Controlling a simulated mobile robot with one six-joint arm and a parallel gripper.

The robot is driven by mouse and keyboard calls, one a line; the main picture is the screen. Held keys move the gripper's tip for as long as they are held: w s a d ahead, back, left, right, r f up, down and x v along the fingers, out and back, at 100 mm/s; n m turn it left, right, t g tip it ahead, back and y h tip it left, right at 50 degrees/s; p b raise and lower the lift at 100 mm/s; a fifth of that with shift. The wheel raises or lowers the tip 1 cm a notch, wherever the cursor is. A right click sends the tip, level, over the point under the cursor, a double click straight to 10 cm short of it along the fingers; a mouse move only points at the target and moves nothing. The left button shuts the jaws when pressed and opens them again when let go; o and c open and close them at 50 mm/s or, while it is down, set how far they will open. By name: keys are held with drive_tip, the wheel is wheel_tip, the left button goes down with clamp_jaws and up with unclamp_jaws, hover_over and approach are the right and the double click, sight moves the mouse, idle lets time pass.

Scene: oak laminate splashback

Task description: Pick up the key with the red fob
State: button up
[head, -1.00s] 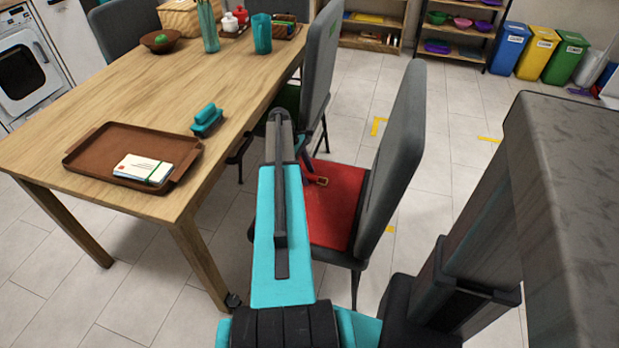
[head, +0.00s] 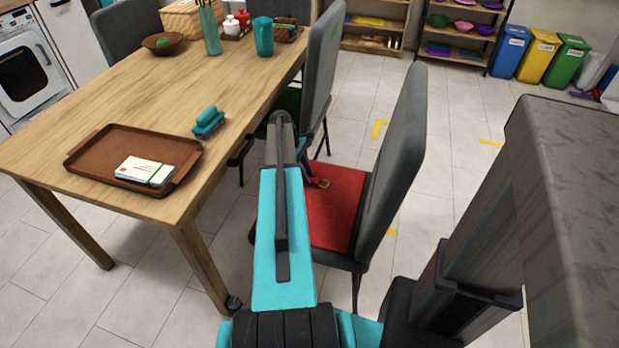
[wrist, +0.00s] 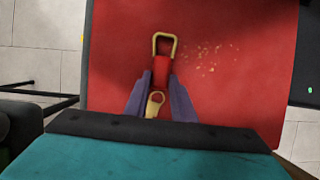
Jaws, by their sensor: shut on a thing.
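The key with the red fob (wrist: 161,72) is in the wrist view, over the red chair seat (wrist: 115,50). It shows a gold loop at its far end, a red middle and a gold ring at the near end. My gripper (wrist: 160,88) has its two purple fingers closed on either side of the red part. I cannot tell whether the key still touches the seat.
Yellowish crumbs (wrist: 205,56) lie on the seat right of the key. The grey chair back (head: 393,160) rises right of my arm. The wooden table (head: 100,95) stands to the left, with a brown tray (head: 95,150) and a teal butter-dish-like object (head: 207,122).

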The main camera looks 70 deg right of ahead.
sight(313, 181)
drive_tip(key=shift+r, duration=0.95)
drive_tip(key=shift+s+a+r, duration=0.1)
drive_tip(key=shift+a+r, duration=0.2)
drive_tip(key=shift+r, duration=0.6)
drive_tip(key=a, duration=0.5)
drive_tip(key=s+a+r, duration=0.1)
drive_tip(key=a, duration=0.4)
drive_tip(key=s+a, duration=0.1)
drive_tip(key=a, duration=0.4)
drive_tip(key=shift+s+a+r+p, duration=0.1)
drive_tip(key=shift+s+r+p, duration=0.05)
drive_tip(key=shift+s+p, duration=0.15)
drive_tip(key=shift+r, duration=0.1)
